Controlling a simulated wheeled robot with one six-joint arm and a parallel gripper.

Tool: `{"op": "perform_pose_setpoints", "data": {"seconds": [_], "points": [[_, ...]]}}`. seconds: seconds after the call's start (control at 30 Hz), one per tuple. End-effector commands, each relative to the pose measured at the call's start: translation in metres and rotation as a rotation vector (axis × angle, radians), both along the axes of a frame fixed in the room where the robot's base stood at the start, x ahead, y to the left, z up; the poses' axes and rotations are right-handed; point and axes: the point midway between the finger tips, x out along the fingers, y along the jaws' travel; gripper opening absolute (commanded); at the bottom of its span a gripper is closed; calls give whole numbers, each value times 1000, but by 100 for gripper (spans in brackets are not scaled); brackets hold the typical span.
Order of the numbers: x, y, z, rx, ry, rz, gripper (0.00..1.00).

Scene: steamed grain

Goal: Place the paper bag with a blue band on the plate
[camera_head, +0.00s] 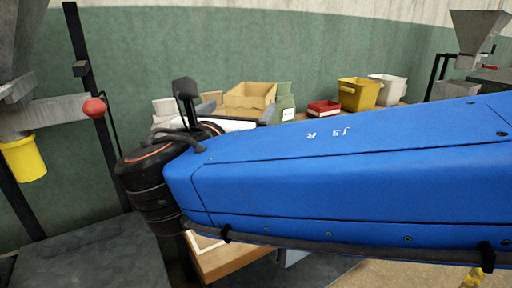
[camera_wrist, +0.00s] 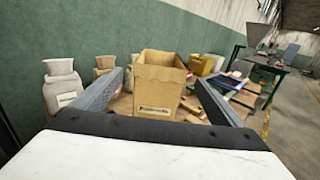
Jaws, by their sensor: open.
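My gripper (camera_wrist: 159,78) is open, with its two grey fingers spread either side of an open-topped tan box (camera_wrist: 160,90) in the wrist view. The box stands ahead of the fingers; contact cannot be told. It also shows in the head view (camera_head: 250,94). A pale paper bag (camera_wrist: 62,88) with a small label stands at the left, with brown bags (camera_wrist: 105,66) beside it. I cannot make out a blue band on any bag. No plate can be made out. My blue arm hides most of the table in the head view.
A yellow bin (camera_head: 359,94), a whitish bin (camera_head: 388,88) and a red box (camera_head: 323,107) stand at the back right of the table. A green wall (camera_head: 240,50) rises behind. A machine with a yellow bucket (camera_head: 24,158) stands at the left.

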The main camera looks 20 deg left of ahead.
Motion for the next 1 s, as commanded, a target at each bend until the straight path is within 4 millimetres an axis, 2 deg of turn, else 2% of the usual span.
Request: {"op": "perform_pose_setpoints", "data": {"seconds": [0.3,0.47,0.77,1.0], "points": [[48,3,0,0,0,-3,92],[63,5,0,1,1,-2,92],[76,6,0,1,0,-2,92],[107,8,-1,1,1,-3,92]]}}
